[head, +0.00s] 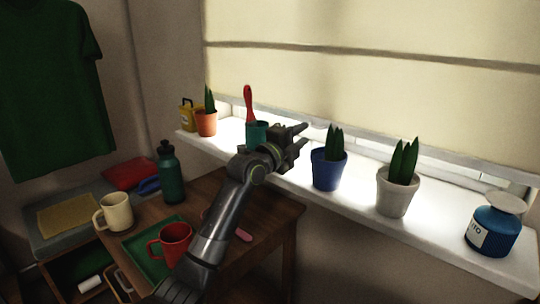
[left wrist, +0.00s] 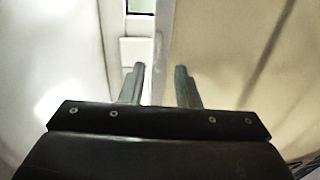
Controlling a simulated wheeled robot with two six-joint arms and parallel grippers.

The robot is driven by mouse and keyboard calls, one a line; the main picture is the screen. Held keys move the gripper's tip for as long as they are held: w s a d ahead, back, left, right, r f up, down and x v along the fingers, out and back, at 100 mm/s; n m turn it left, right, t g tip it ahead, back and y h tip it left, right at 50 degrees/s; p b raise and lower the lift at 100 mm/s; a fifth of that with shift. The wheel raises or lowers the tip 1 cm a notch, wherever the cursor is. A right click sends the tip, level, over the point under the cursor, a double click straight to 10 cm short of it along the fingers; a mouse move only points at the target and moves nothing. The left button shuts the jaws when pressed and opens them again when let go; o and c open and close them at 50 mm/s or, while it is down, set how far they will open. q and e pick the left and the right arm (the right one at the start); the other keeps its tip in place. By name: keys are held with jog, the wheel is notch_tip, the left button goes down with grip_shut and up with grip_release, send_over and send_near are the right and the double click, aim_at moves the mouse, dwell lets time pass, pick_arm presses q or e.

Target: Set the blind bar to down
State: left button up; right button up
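The cream window blind (head: 370,95) hangs low over the window, its lower edge a little above the white sill. I cannot clearly tell its bottom bar from the pale window frame strip there. My left gripper (head: 304,137) reaches over the sill towards the window, between the teal pot and the blue pot. Its two fingers are apart with nothing visible held. In the left wrist view, the open fingers (left wrist: 161,78) point at a pale vertical strip beside the cream blind (left wrist: 225,50). I cannot tell whether they touch it. My right gripper is not in view.
On the sill (head: 345,205) stand a teal pot (head: 257,133) with a red brush, a blue plant pot (head: 328,172), a white plant pot (head: 394,195) and a blue jar (head: 492,235). Mugs and a green bottle (head: 171,178) stand on the wooden table (head: 265,215).

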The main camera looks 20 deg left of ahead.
pick_arm(q)
jog(key=v, duration=1.2)
jog(key=shift+s, duration=0.35)
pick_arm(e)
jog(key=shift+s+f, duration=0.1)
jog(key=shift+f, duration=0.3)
pick_arm(q)
jog(key=shift+a+f+p, duration=0.1)
jog(key=shift+a+p, duration=0.05)
jog(key=shift+p, duration=0.3)
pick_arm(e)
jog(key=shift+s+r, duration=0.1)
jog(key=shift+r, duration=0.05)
